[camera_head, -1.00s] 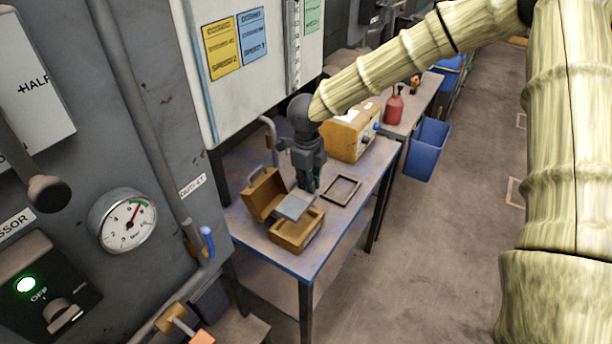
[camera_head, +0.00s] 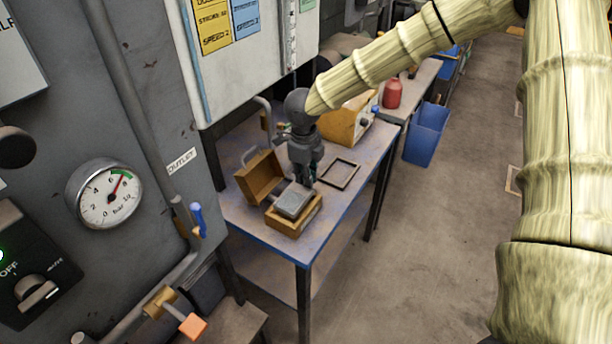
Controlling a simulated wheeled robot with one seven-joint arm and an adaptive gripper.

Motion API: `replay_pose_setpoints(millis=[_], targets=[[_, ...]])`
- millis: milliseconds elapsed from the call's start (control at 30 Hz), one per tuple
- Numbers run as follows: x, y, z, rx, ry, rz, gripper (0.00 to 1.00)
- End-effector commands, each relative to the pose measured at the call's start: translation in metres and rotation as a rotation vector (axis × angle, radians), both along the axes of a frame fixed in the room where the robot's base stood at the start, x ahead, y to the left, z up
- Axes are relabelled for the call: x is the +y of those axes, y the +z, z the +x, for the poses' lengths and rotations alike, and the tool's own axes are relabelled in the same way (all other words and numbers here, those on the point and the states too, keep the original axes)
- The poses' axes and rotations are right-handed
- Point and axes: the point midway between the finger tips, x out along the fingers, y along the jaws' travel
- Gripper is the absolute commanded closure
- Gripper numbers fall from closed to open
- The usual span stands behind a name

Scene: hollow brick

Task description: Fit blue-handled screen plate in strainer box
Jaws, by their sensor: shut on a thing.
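The grey screen plate (camera_head: 293,201) is over the open top of the tan strainer box (camera_head: 290,226) on the blue-edged bench. It covers most of the opening. I cannot tell whether it rests on the rim or hangs just above it. My gripper (camera_head: 304,183) points down at the plate's far side and is shut on the plate. The blue handle is not distinguishable; the gripper hides that side. The box's tan lid (camera_head: 259,178), with a grey handle, stands tilted open behind and to the left.
A dark rectangular frame (camera_head: 327,181) lies flat on the bench right of the gripper. A yellow-orange device (camera_head: 341,125) stands behind it. A wall panel with a pressure gauge (camera_head: 104,194) and pipes is at left. The bench's front right corner is clear.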

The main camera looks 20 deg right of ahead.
Motion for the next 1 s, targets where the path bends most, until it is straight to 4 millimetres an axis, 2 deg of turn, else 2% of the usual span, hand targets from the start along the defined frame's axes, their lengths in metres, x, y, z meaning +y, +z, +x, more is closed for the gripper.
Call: replay_pose_setpoints(millis=[1000], targets=[[-0.0002, 0.0001, -0.0001, 0.030, 0.000, 0.036, 1.00]])
